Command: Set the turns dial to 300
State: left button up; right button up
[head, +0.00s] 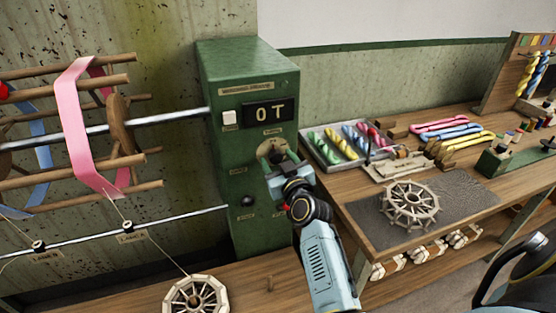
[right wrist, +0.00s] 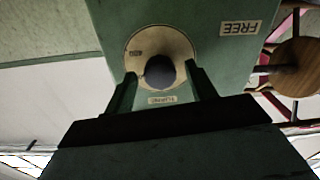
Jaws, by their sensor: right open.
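The green machine box (head: 222,85) stands at the centre of the head view, its display (head: 268,112) reading "0 T". The turns dial (head: 268,150) is a pale round plate on its front, partly hidden by my right gripper (head: 285,178). In the right wrist view the dial plate (right wrist: 137,38) has a dark round knob (right wrist: 160,71) and small labels too blurred to read surely. My right gripper (right wrist: 161,78) is open, with one finger on each side of the knob. I cannot tell whether the fingers touch it. My left gripper is not in view.
A white button (head: 229,117) and a dark knob (head: 247,201) are also on the box. A reel with pink ribbon (head: 75,120) is at the left. The right bench holds a tray of coloured skeins (head: 318,153) and a wooden wheel (head: 408,205).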

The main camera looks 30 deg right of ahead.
jog(key=shift+w, duration=0.15)
jog(key=shift+c, duration=0.2)
jog(key=c, duration=1)
jog(key=shift+o, duration=0.2)
jog(key=shift+m, duration=0.3)
jog(key=m+p, duration=0.1)
jog(key=m, duration=0.1)
jog(key=shift+m, duration=0.3)
jog(key=m+p, duration=0.1)
jog(key=m, duration=0.1)
jog(key=shift+m, duration=0.4)
jog(key=m+p, duration=0.1)
jog(key=m, duration=0.4)
jog(key=shift+m, duration=0.4)
jog(key=shift+d, duration=0.1)
